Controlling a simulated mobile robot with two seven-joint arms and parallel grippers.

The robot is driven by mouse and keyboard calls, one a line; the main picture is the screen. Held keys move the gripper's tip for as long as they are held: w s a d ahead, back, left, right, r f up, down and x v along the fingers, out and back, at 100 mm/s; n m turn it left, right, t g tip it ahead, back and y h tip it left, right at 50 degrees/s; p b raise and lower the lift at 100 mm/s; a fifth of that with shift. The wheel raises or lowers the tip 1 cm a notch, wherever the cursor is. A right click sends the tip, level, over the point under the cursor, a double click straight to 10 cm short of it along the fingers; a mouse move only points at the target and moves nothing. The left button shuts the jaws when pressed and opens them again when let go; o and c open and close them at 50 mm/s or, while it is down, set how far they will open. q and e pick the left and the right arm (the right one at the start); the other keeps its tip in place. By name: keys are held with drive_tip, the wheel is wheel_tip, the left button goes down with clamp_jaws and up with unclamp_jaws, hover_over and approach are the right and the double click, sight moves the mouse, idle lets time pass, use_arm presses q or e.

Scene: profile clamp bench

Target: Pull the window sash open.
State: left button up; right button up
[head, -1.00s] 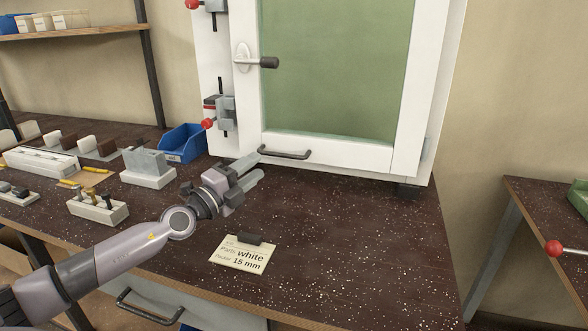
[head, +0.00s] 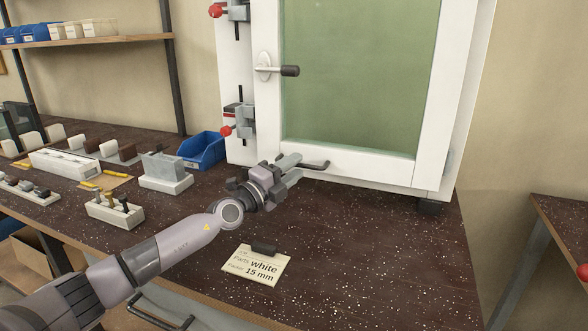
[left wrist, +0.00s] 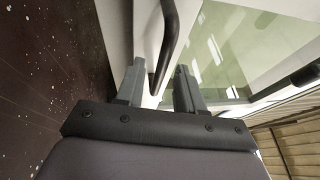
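The window sash (head: 345,159) is a white frame around a greenish pane, and it looks shut in its white surround. A dark bar handle (head: 318,166) sits on its bottom rail; a lever handle (head: 290,71) sits on its left side. My left gripper (head: 294,167) is at the left end of the bar handle and hides part of it. In the left wrist view the fingers (left wrist: 158,84) are apart, with the bar handle (left wrist: 170,40) running down between them. I see gaps beside the bar, so the gripper looks open. My right gripper is out of view.
Red-knobbed toggle clamps (head: 242,122) are at the surround's left. A blue bin (head: 203,150), a grey block on a white base (head: 166,173) and a tool holder (head: 114,211) stand left on the speckled bench. A label card (head: 255,266) lies in front. The bench's right part is clear.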

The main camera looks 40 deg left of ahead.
use_arm(q)
drive_tip(key=shift+w+d, duration=0.1)
drive_tip(key=shift+w, duration=0.25)
clamp_jaws()
drive_tip(key=shift+r, duration=0.1)
